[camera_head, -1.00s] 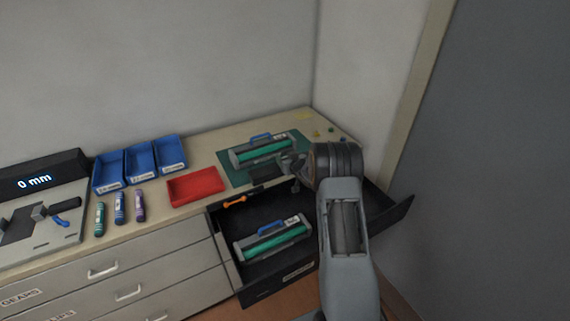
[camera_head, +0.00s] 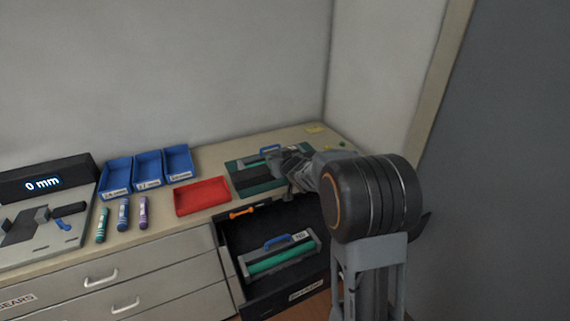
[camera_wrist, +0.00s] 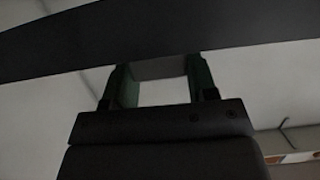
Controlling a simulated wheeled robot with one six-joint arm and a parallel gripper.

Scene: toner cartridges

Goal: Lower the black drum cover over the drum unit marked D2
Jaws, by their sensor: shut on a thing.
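My gripper (camera_head: 280,160) is over the green mat (camera_head: 278,184) on the counter, shut on the black drum cover (camera_head: 252,179). In the wrist view the cover (camera_wrist: 100,35) is a dark curved band across the top, beyond the fingers (camera_wrist: 158,85). One drum unit (camera_head: 250,162) with a green roller and blue handle is on the mat, beside the cover and partly hidden by my gripper. I cannot tell whether the cover touches it. A second drum unit (camera_head: 280,257) lies in the open drawer. The labels on both are too small to read.
The open black drawer (camera_head: 232,240) juts out below the counter and also holds an orange tool (camera_head: 241,212). A red tray (camera_head: 202,197) stands left of the mat, with blue bins (camera_head: 148,168) behind it. A wall closes the right side.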

